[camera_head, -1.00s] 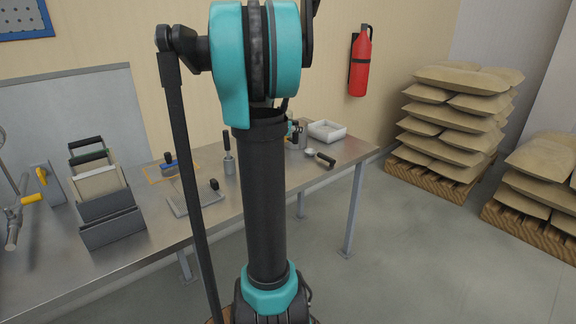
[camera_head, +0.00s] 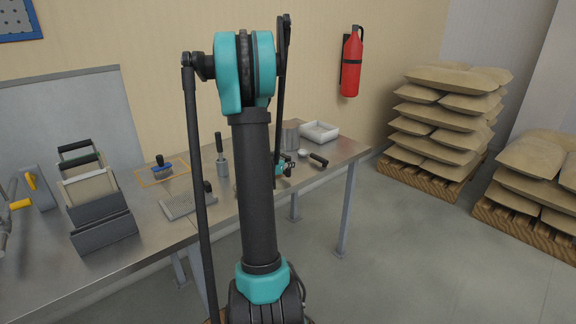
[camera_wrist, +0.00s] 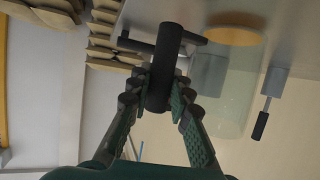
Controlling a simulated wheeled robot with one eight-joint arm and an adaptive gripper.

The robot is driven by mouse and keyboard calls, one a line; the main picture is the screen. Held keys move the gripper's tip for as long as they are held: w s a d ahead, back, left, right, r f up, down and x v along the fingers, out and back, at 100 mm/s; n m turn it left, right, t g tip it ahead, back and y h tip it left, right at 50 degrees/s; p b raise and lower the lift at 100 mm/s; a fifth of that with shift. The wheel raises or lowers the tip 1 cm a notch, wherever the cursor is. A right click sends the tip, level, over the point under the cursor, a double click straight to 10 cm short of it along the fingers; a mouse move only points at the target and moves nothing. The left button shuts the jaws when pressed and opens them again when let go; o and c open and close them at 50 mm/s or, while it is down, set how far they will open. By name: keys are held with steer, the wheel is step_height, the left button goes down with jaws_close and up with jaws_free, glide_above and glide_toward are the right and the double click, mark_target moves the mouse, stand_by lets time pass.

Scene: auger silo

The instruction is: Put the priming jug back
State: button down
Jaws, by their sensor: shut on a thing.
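In the wrist view my gripper (camera_wrist: 163,90) is shut on the black handle (camera_wrist: 160,70) of the priming jug. The jug's clear, see-through body (camera_wrist: 232,95) extends to the right of the handle, with an orange-yellow round patch at its upper end. In the head view my gripper (camera_head: 283,166) shows small beside my arm, over the right part of the steel bench (camera_head: 232,202). My arm hides most of the jug there. I cannot tell whether the jug touches the bench.
An orange-edged mat (camera_head: 180,176) with a blue-based tool lies mid-bench. Near my gripper are a grey tool with a black handle (camera_head: 222,160), a metal can (camera_head: 290,134), a black-handled scoop (camera_head: 317,159) and a white tray (camera_head: 320,132). Dark bins (camera_head: 103,225) stand left.

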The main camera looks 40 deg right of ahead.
steer(key=shift+f, duration=0.3)
steer(key=c, duration=1.4)
jaws_free()
steer(key=shift+r, duration=0.1)
steer(key=shift+a+r, duration=0.1)
steer(key=shift+a, duration=0.1)
steer(key=v, duration=1.1)
steer(key=s+a+f+n+y, duration=0.3)
steer(key=s+a+n+y, duration=0.1)
steer(key=a, duration=0.6)
steer(key=s+a+f+n+y, duration=0.4)
steer(key=s+a, duration=0.3)
steer(key=a, duration=0.4)
steer(key=s+a+f+n+g+y, duration=0.1)
steer(key=s+a+f+n+y, duration=0.3)
steer(key=a, duration=0.6)
steer(key=shift+s+n+y, duration=0.3)
steer(key=shift+s+n, duration=0.5)
steer(key=shift+s, duration=0.2)
steer(key=shift+a, duration=0.15)
